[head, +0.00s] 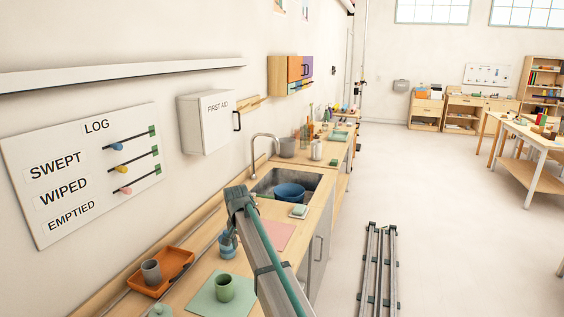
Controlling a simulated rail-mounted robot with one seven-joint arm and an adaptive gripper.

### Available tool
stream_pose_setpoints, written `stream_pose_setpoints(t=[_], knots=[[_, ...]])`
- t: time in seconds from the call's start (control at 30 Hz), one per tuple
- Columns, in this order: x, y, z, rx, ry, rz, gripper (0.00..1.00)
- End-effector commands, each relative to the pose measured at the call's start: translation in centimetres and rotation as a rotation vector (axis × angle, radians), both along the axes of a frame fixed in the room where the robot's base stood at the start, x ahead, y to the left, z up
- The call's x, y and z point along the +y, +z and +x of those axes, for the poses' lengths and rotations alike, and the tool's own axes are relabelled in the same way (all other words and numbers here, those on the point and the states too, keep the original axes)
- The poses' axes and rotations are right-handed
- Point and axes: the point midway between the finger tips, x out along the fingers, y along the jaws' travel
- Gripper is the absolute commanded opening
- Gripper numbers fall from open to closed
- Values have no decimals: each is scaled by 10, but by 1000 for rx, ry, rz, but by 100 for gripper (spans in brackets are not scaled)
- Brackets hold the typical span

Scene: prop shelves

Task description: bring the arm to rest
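My arm rises from the bottom middle of the head view as a grey link with a teal strip. Its bent upper joint stands above the counter (196,276), in front of the sink (262,188). My gripper does not show; whether it holds anything cannot be seen.
An orange tray (178,284) with a grey cup (151,271), a green cup (225,288) on a green mat (205,303) and a blue item (228,244) stand left of my arm. A blue bowl (289,193) sits in the sink. Floor rails (377,270) lie right; open floor surrounds them.

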Motion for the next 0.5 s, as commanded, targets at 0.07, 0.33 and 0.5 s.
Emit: stream_pose_setpoints(t=[0.07, 0.33, 0.5], knots=[[-60, -23, 12, -24, 5, -54, 38], [-239, -83, 27, -60, 68, -254, 38], [-294, -161, -18, 22, 123, -298, 38]])
